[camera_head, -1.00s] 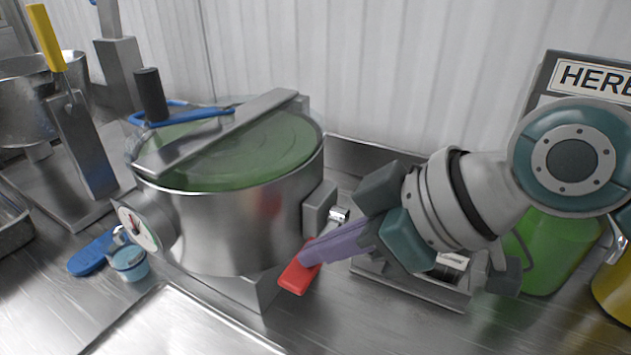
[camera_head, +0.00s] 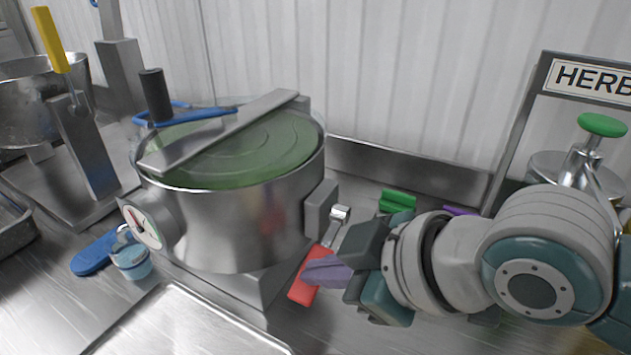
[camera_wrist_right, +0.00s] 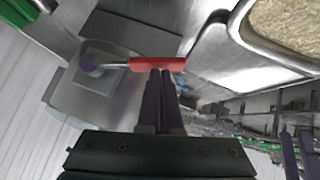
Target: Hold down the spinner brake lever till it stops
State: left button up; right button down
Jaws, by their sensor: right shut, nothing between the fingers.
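The spinner (camera_head: 235,225) is a steel drum with a green inside under a clear cover and a flat bar across its top. Its brake lever (camera_head: 303,290) has a red grip and slopes down on a metal arm from a grey block at the drum's right side. My right gripper (camera_head: 310,270) is shut and empty, its purple fingertips at the red grip. In the right wrist view the fingertips (camera_wrist_right: 160,75) meet the edge of the red grip (camera_wrist_right: 145,64); I cannot tell if they press on it. My left gripper is not in view.
A steel tray (camera_head: 185,325) is in front. A green-topped dispenser (camera_head: 600,126) stands at right by the herb sign (camera_head: 592,80). A wall closes the back.

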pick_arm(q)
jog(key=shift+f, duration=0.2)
pick_arm(e)
jog(key=shift+f, duration=0.7)
jog(key=shift+s+d+f, duration=0.15)
jog(key=shift+f, duration=0.1)
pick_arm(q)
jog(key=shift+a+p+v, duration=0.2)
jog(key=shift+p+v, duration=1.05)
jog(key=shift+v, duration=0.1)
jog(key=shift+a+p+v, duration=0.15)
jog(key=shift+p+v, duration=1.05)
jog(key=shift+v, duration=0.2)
pick_arm(e)
jog(key=s+d+r, duration=0.3)
jog(key=s+r, duration=0.4)
jog(key=r, duration=0.3)
jog(key=shift+s+r, duration=0.3)
jog(key=shift+r, duration=0.05)
jog(key=shift+d, duration=0.1)
